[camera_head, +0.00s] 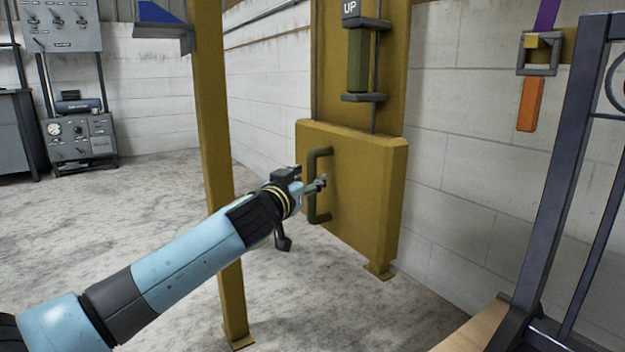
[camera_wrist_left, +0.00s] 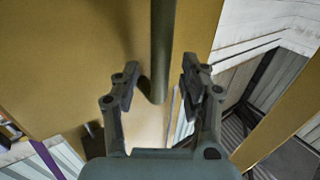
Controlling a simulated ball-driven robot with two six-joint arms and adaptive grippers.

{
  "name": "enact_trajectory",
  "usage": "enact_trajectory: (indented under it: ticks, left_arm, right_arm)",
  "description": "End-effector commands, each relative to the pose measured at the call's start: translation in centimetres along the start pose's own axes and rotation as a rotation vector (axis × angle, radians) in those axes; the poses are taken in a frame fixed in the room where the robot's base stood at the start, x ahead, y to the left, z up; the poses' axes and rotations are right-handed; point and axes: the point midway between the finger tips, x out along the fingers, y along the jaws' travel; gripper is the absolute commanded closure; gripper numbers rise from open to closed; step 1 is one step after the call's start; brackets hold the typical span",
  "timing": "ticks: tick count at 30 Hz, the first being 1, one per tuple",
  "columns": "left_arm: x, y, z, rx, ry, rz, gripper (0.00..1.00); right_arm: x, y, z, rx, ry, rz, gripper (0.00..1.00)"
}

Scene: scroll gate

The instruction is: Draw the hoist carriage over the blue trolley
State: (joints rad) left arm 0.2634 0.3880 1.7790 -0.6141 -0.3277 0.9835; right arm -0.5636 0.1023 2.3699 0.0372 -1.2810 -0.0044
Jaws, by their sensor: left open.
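The hoist carriage looks to be the yellow box (camera_head: 372,190) low on the yellow mast, with a dark olive handle (camera_head: 311,164) on its face. My left gripper (camera_head: 320,183) is at the middle of this handle. In the left wrist view the left gripper (camera_wrist_left: 161,84) is open, and the handle bar (camera_wrist_left: 162,45) lies between or just beyond its fingers; I cannot tell if they touch. A dark blue-grey frame with a pale wooden deck (camera_head: 467,332), possibly the trolley, stands at the right and is cut off. My right gripper is out of view.
A yellow post (camera_head: 212,130) stands left of the carriage, close to my left arm. An orange grip (camera_head: 530,104) hangs by a purple strap on the right. Grey control cabinets (camera_head: 80,138) stand far left. The floor between is clear.

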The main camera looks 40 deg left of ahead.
Motion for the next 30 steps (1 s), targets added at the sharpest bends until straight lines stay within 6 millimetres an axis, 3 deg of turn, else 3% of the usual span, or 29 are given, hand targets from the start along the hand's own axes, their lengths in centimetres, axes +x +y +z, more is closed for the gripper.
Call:
enact_trajectory:
  ticks: [6, 15, 25, 30]
  left_arm:
    - [2.3, 0.0, 0.1, 0.0, -0.001, -0.001, 0.56]
    - [2.6, 0.0, 0.1, 0.0, -0.001, 0.0, 0.56]
    - [2.5, 0.0, 0.1, 0.0, -0.001, 0.0, 0.98]
    - [2.5, 0.0, 0.1, 0.0, -0.001, 0.0, 1.0]
  right_arm:
    - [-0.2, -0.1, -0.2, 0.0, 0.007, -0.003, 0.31]
    - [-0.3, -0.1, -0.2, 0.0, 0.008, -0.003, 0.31]
    - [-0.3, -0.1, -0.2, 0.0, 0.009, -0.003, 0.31]
    - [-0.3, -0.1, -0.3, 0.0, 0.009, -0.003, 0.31]
